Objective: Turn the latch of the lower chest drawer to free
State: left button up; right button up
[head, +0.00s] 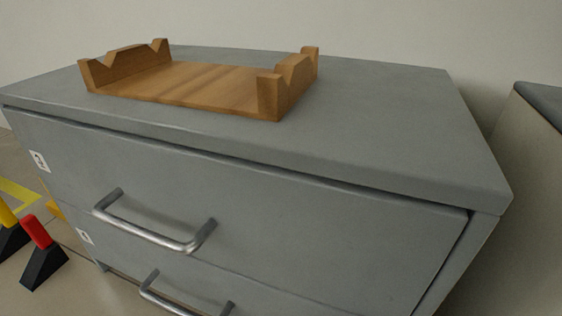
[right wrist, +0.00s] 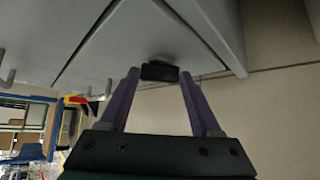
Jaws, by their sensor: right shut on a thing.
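The grey chest (head: 350,225) fills the middle of the head view, with two drawer fronts showing. The upper drawer has a metal bar handle (head: 155,235). The lower drawer's handle (head: 185,300) is partly cut off at the bottom edge. In the right wrist view my right gripper (right wrist: 160,82) has its two purple fingers on either side of a small dark latch (right wrist: 160,71) on the chest. The gripper is shut on this dark piece. Its turn angle is hard to tell. My left gripper is in neither view.
A wooden cradle (head: 185,84) with notched ends stands on the chest top. Red (head: 37,238) and yellow posts on black bases stand on the floor at left. Another cabinet (head: 540,150) stands at right, beyond a gap.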

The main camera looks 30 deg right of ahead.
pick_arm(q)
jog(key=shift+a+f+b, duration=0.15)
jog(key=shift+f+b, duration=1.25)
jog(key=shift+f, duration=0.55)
pick_arm(e)
jog(key=shift+s+d+f+m+t+y, duration=0.1)
jog(key=shift+f+m+t+y, duration=0.15)
jog(key=shift+m+t, duration=0.4)
jog(key=shift+s+d+f+m+t+y, duration=0.1)
jog(key=shift+f+m+t+y, duration=0.1)
jog(key=shift+m+t, duration=0.45)
jog(key=shift+f+m+t+y, duration=0.25)
jog(key=shift+m+t, duration=0.15)
jog(key=shift+t, duration=0.5)
jog(key=shift+m+t, duration=0.3)
jog(key=o, duration=1.4)
